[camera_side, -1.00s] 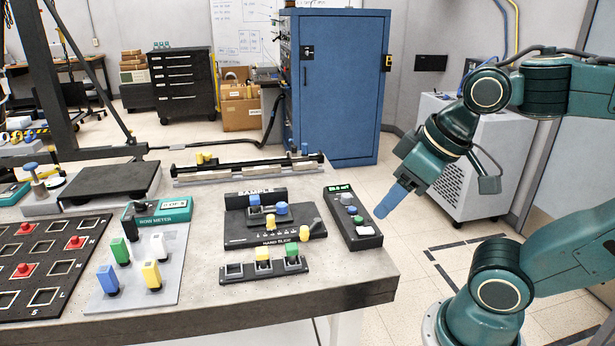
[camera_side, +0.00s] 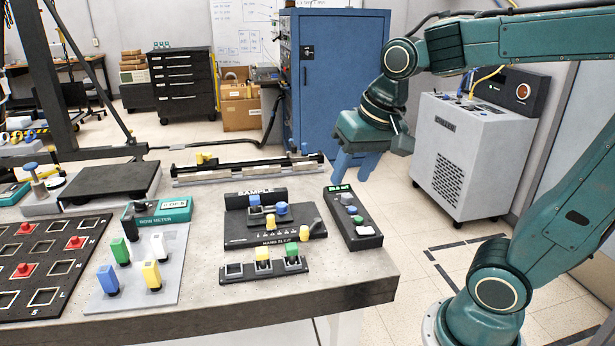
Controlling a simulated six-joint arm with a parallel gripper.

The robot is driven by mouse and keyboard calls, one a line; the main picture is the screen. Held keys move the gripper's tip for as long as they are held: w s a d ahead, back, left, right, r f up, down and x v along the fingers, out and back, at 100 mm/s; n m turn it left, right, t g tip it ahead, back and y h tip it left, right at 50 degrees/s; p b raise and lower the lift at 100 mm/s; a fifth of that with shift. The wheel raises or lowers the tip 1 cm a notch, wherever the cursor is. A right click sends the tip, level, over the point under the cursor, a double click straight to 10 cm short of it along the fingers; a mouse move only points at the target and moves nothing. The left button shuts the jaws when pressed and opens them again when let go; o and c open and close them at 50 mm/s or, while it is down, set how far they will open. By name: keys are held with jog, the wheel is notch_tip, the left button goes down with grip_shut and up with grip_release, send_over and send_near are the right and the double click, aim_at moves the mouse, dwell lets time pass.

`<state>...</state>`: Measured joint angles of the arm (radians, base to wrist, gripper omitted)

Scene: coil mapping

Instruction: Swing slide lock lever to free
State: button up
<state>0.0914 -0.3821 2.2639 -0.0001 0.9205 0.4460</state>
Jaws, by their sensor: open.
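The hand slide unit (camera_side: 240,240) is a black block near the front right of the table, with a sample carriage on it holding blue blocks (camera_side: 281,209). A small lever with a yellowish tip (camera_side: 317,225) stands at its right end and looks like the lock lever; its exact angle is too small to tell. A yellow knob (camera_side: 304,233) stands just left of it. My gripper (camera_side: 354,166) has blue fingers, spread apart and empty, pointing down. It hangs above and to the right of the slide unit, clear of the lever.
A black button box (camera_side: 368,242) stands right of the slide, below my gripper. A black rack (camera_side: 239,275) with yellow and green blocks lies in front. A long rail (camera_side: 245,170) runs behind. Coloured blocks stand on a grey plate (camera_side: 178,250) at left.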

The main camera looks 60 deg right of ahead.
jog(key=w+d+f+m+g, duration=0.1)
jog(key=w+d+f+m, duration=0.15)
jog(key=w+m, duration=0.2)
jog(key=w+d+f+m+g, duration=0.1)
jog(key=w+d+f+m, duration=0.15)
jog(key=w, duration=0.35)
jog(key=m+g, duration=0.2)
jog(key=m, duration=0.5)
send_over(304, 227)
notch_tip(304, 227, down, 8)
jog(key=shift+f, duration=0.2)
notch_tip(304, 227, down, 13)
jog(key=shift+f, duration=0.2)
grip_shut()
